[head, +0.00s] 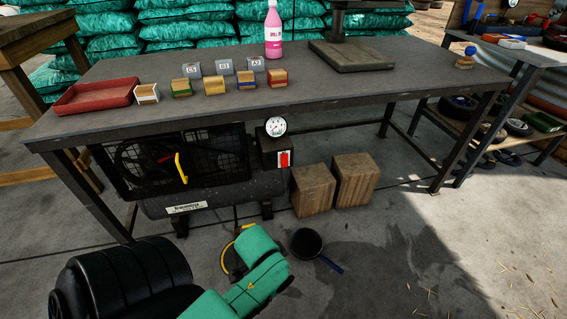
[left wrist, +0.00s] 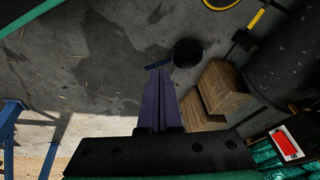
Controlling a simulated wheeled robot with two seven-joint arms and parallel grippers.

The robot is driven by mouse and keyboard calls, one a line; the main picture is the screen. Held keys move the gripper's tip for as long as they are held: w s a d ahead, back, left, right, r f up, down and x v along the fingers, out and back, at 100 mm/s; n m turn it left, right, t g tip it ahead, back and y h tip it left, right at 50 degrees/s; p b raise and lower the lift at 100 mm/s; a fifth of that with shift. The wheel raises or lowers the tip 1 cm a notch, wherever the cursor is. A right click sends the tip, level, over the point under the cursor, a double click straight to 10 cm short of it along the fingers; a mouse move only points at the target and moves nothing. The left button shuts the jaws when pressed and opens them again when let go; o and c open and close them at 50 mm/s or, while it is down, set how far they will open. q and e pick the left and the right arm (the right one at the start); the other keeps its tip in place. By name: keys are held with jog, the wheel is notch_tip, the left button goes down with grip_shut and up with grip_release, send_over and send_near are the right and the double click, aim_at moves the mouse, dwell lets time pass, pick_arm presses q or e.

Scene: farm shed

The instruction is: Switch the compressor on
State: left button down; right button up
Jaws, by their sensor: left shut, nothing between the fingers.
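The compressor (head: 205,195) stands under the workbench, with a black wire cage over its motor and a dark tank below. A dark box on its right end carries a white plate with a red switch (head: 284,158). I cannot tell the switch's position. A round white gauge (head: 275,126) sits above it. In the left wrist view the red switch (left wrist: 287,145) shows at the lower right, off to the side of my left gripper (left wrist: 158,72). That gripper's dark purple fingers are shut and empty, pointing away from the switch in the picture. In the head view only its green arm shows. My right gripper is not in view.
Two wooden blocks (head: 313,190) (head: 355,180) stand right of the switch box. A black pan (head: 306,242) lies on the floor in front. The workbench top (head: 330,88) overhangs the compressor. A yellow handle (head: 181,168) shows at the cage. Floor at right is clear.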

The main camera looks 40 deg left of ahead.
pick_arm(q)
jog(key=w+a+f+m+t+y+b, duration=0.1)
jog(key=w+a+f+t+y+b, duration=0.15)
jog(key=w+a, duration=0.3)
jog(key=w+a+r+m+t+b, duration=0.7)
jog(key=a+m+t+b, duration=0.1)
jog(key=a+m+t, duration=0.2)
jog(key=shift+w+a+m+b, duration=0.3)
jog(key=shift+a+m, duration=0.05)
jog(key=shift+m, duration=0.35)
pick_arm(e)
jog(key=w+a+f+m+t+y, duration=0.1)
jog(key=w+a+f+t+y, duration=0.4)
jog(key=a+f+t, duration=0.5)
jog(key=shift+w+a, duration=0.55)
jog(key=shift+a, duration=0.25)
pick_arm(q)
jog(key=shift+t, duration=0.25)
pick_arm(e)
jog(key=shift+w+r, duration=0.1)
